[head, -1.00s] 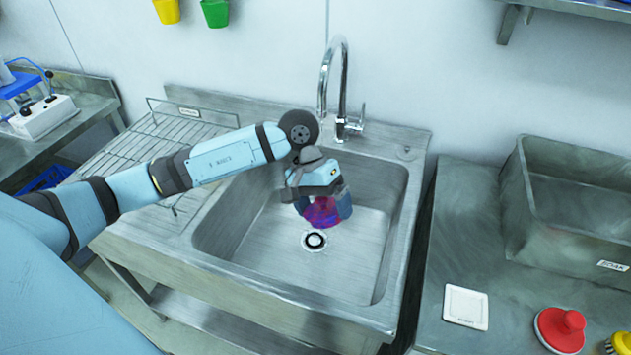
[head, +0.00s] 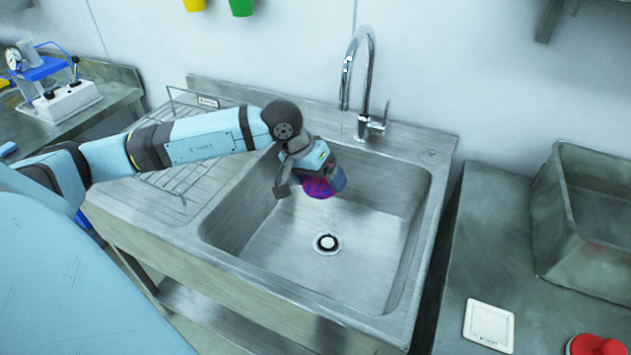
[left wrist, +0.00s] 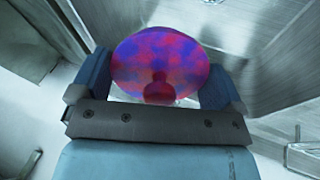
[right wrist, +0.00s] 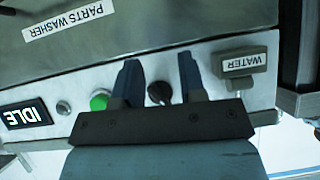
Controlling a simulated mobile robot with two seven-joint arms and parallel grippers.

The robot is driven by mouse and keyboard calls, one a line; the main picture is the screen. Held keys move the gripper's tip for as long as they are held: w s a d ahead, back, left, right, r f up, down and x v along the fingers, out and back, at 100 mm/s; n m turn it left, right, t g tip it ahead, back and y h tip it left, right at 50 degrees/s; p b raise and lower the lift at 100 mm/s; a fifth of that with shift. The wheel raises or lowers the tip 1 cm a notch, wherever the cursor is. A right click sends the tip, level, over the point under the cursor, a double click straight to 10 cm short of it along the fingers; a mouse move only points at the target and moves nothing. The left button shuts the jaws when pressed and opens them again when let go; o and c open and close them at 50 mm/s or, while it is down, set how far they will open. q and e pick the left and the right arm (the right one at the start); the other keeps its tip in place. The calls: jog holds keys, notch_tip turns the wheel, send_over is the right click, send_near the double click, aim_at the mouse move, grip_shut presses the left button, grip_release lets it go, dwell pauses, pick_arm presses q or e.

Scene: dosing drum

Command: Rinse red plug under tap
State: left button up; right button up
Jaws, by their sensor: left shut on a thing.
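My left gripper (head: 327,186) is shut on the red plug (head: 317,187) over the back left of the sink basin (head: 385,235). In the left wrist view the plug (left wrist: 160,60) is a round disc with blue and purple blotches over red, and a red knob in front. It sits between both fingers. The chrome tap (head: 369,75) stands behind the basin, its spout right of and above the gripper. I cannot make out any water stream. My right gripper (right wrist: 155,75) is open in front of a parts washer panel, with a black knob (right wrist: 159,93) seen between its fingers.
A drain (head: 326,243) lies in the basin floor. A wire rack (head: 180,170) is on the left. On the right counter are a metal tub (head: 590,255), a white square pad (head: 489,325) and another red object (head: 592,346). The panel has a green button (right wrist: 99,101).

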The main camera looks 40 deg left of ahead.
pick_arm(q)
jog(key=w, duration=0.2)
jog(key=shift+w+a+f, duration=0.2)
jog(key=shift+w+a, duration=0.1)
jog(key=shift+a, duration=0.05)
jog(key=w+a+f+b, duration=0.1)
jog(key=w+a+b, duration=0.1)
jog(key=w, duration=0.4)
jog(key=shift+w+a+f, duration=0.15)
jog(key=shift+w+f, duration=0.15)
jog(key=shift+w, duration=0.1)
jog(key=shift+b, duration=0.3)
jog(key=shift+w+d, duration=0.2)
jog(key=shift+d, duration=0.4)
jog(key=shift+a+b, duration=0.1)
jog(key=shift+b, duration=0.25)
